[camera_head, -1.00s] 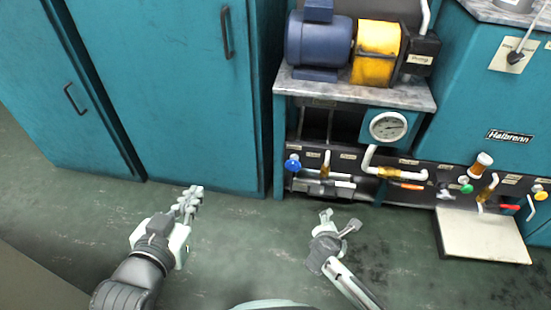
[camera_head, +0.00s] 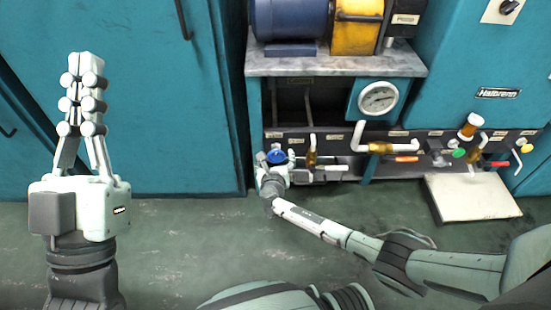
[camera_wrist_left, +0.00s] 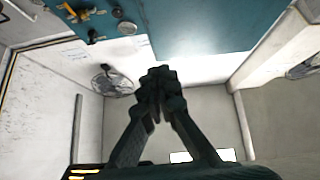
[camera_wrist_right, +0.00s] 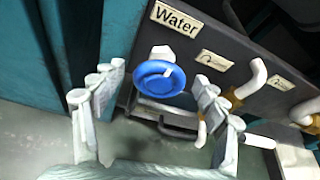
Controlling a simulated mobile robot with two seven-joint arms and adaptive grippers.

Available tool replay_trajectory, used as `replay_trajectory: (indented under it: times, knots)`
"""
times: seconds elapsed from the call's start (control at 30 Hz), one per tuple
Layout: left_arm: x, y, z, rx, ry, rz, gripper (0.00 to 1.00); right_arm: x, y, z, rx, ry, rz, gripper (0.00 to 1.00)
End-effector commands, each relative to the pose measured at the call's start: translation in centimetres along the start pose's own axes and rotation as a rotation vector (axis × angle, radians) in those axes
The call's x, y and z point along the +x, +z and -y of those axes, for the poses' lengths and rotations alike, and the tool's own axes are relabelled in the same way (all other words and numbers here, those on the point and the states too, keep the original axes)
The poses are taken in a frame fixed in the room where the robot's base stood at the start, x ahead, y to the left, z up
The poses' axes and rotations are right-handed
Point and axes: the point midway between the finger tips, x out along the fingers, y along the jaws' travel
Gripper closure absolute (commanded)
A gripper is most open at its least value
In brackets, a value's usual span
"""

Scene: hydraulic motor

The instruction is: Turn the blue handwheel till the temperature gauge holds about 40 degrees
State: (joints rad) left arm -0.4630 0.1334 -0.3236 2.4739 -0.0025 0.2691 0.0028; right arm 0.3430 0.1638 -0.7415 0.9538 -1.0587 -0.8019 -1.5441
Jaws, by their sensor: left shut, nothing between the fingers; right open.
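The blue handwheel (camera_head: 277,157) sits at the left end of the dark pipe panel. In the right wrist view the blue handwheel (camera_wrist_right: 159,79) lies under a "Water" label, between and beyond my fingers. My right gripper (camera_head: 272,166) is open around the front of the wheel; in its wrist view the right gripper (camera_wrist_right: 155,95) shows a finger on each side. I cannot tell if they touch it. The round white temperature gauge (camera_head: 378,98) is above the panel; its numbers are too small to read. My left gripper (camera_head: 86,65) is shut and empty, raised at the left; it also shows in the left wrist view (camera_wrist_left: 160,75).
A blue motor (camera_head: 290,20) stands on the bench above. Teal cabinets fill the left.

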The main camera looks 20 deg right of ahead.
Motion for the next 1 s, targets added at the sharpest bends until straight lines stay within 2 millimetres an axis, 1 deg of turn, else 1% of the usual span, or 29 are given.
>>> replay_trajectory:
  times: [0.03, 0.17, 0.47, 0.87, 1.0]
  knots:
    - [-0.2, -0.3, 0.1, 0.002, -0.001, -0.033, 1.00, 0.6, -0.1, 0.0, 0.001, -0.002, 0.001, 0.27]
    - [-0.2, -1.2, 0.2, 0.005, -0.002, -0.088, 1.00, 1.3, -0.1, 0.0, 0.002, -0.001, -0.001, 0.27]
    - [-0.2, -1.5, 0.2, 0.006, -0.002, -0.103, 1.00, 1.4, 0.1, 0.0, 0.003, -0.001, -0.001, 0.27]
    - [-0.2, -1.5, 0.2, 0.007, -0.002, -0.101, 1.00, 1.4, 0.0, 0.0, 0.003, -0.001, -0.001, 0.77]
    - [-0.2, -1.5, 0.2, 0.007, -0.002, -0.101, 1.00, 1.4, 0.0, 0.0, -0.001, -0.002, -0.001, 0.78]
